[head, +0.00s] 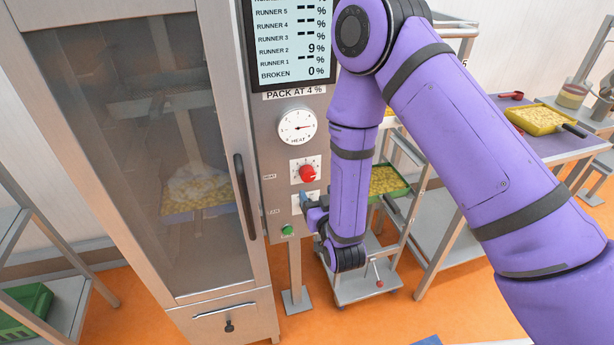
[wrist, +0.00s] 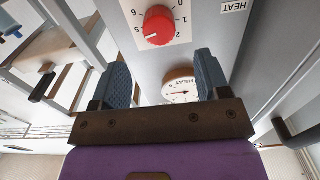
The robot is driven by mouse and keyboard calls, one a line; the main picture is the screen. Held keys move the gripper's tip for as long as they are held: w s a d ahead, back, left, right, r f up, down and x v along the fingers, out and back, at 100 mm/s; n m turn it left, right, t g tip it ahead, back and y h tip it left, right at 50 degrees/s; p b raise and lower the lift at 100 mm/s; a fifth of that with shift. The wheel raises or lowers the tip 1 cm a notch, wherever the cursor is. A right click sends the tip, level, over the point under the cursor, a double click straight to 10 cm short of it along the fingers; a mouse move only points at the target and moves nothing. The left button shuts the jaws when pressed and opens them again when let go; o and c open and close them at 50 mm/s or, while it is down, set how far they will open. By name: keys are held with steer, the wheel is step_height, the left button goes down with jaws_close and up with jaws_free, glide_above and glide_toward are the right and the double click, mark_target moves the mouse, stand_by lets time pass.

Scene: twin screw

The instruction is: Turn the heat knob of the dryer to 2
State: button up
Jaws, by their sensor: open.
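The red heat knob (head: 307,173) sits on a pale numbered plate on the dryer's (head: 276,75) front panel, below the round heat gauge (head: 297,127). In the wrist view the knob (wrist: 158,25) is at the top and the picture is turned over; its white mark points toward lower left, near the 5, though the exact setting is hard to read. My gripper (head: 306,202) is just below the knob in the head view. In the wrist view my gripper (wrist: 161,62) is open and empty, its blue-grey fingers apart from the knob.
A display (head: 290,45) is above the gauge. A green button (head: 288,230) is low on the panel. The glass dryer door has a dark handle (head: 245,196) left of the panel. A wheeled rack with a green tray (head: 388,180) stands close behind my arm at right.

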mark_target(309, 177)
steer(key=x, duration=0.8)
steer(key=shift+w, duration=0.1)
steer(key=shift+c, duration=0.4)
steer(key=c, duration=0.8)
steer(key=shift+c, duration=0.2)
